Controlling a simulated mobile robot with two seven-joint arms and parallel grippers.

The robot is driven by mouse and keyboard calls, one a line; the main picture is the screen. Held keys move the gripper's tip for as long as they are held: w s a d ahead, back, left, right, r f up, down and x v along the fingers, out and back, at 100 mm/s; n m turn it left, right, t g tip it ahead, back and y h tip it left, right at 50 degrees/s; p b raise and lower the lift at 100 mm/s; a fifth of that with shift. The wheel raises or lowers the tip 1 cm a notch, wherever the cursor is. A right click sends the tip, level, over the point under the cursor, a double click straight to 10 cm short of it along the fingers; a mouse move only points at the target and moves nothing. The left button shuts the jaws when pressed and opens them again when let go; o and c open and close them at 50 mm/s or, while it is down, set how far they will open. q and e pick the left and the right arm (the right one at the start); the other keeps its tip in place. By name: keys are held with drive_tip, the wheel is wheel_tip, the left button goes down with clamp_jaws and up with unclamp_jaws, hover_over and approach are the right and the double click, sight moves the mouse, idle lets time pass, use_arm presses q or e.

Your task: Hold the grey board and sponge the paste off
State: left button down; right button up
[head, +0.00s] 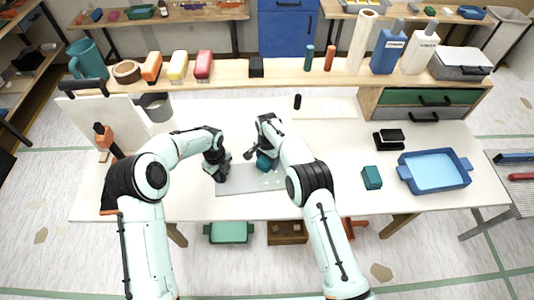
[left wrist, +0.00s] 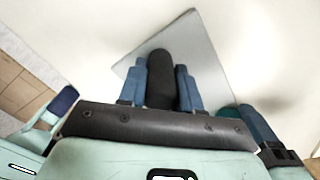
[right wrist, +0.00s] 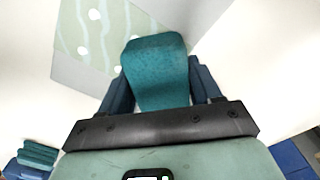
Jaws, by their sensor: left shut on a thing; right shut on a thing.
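The grey board (head: 236,186) lies on the white table; its plain end shows in the left wrist view (left wrist: 205,62). My left gripper (head: 220,172) is shut on a dark rounded grip (left wrist: 160,75) over the board's left part. My right gripper (head: 264,162) is shut on a teal sponge (right wrist: 155,72), at the board's far edge in the head view. Pale green paste with white spots (right wrist: 112,35) covers the board's right part. I cannot tell whether the sponge touches the board.
A teal block (head: 371,177) and a blue tray (head: 437,187) stand to the right on the table. A black item (head: 389,139) lies behind them. A raised shelf (head: 230,86) with bottles and tools runs along the back. The table's front edge is near the board.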

use_arm(q)
drive_tip(key=shift+s+f, duration=0.15)
drive_tip(key=shift+f, duration=0.1)
use_arm(e)
drive_tip(key=s, duration=0.7)
drive_tip(key=s+d, duration=0.1)
drive_tip(key=s, duration=0.3)
drive_tip(key=shift+s+f, duration=0.1)
drive_tip(key=w, duration=0.7)
drive_tip(key=w+a, duration=0.1)
drive_tip(key=w, duration=0.3)
drive_tip(key=shift+w, duration=0.15)
drive_tip(key=shift+w+f, duration=0.1)
drive_tip(key=shift+w, duration=0.45)
drive_tip(key=shift+r, duration=0.25)
drive_tip(key=shift+s+f, duration=0.15)
drive_tip(key=shift+s, duration=1.05)
drive_tip(key=s, duration=0.6)
drive_tip(key=s+d, duration=0.1)
drive_tip(key=s, duration=0.3)
use_arm(q)
drive_tip(key=shift+r, duration=0.1)
use_arm(e)
wheel_tip(320, 180, up, 8)
drive_tip(key=shift+w, duration=0.15)
